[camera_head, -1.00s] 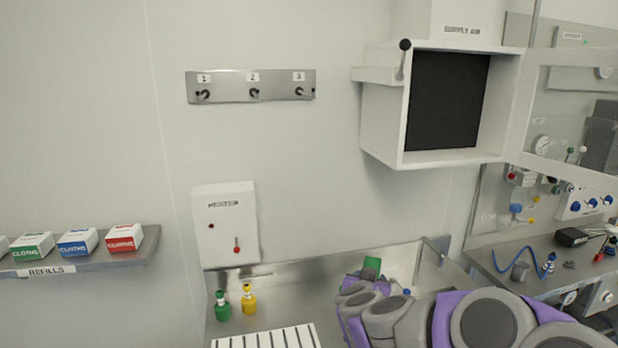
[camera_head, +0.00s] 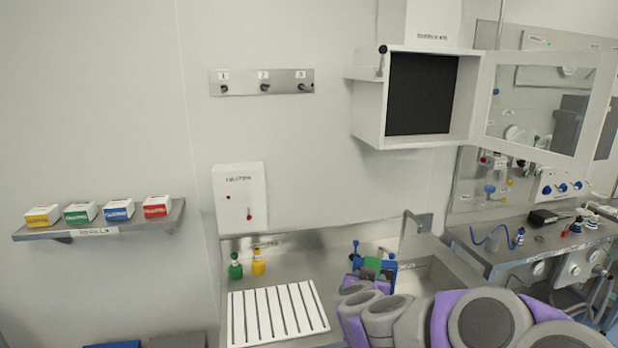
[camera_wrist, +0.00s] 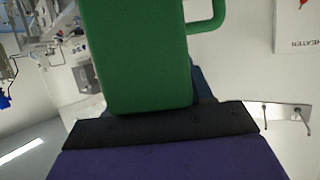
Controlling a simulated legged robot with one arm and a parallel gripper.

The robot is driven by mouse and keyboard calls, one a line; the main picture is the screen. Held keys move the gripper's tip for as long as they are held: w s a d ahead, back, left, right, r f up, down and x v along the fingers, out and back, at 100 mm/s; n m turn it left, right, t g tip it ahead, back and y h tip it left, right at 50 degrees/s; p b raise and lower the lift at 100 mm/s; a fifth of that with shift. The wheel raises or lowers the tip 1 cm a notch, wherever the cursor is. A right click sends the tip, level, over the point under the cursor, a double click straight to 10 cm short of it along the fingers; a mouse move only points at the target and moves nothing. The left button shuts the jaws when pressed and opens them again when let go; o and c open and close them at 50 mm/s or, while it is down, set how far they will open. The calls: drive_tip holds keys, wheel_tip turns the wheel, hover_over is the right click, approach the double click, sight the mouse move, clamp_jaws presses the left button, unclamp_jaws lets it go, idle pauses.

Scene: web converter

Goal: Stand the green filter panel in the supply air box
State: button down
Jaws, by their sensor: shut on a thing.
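The green filter panel (camera_wrist: 135,50) fills the upper middle of the wrist view, with a green loop handle (camera_wrist: 207,20) on its right side. My gripper (camera_wrist: 150,112) is shut on its near end. In the head view, a small part of the green panel (camera_head: 378,264) shows beyond my arm, over the sink area. The white supply air box (camera_head: 368,112) is on the wall, up and to the right of the panel. Its front is open and its inside looks dark. The panel is outside it.
The box's glazed door (camera_head: 545,108) stands swung open to the right. A hook rail (camera_head: 262,82) and a white heater box (camera_head: 240,198) are on the wall.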

wheel_tip(320, 180, down, 27)
drive_tip(key=w+n+y+b, duration=0.3)
drive_tip(key=y+b, duration=0.1)
drive_tip(key=b, duration=0.9)
drive_tip(key=shift+t, duration=0.3)
drive_tip(key=shift+d+f, duration=0.1)
drive_tip(key=shift+d, duration=0.05)
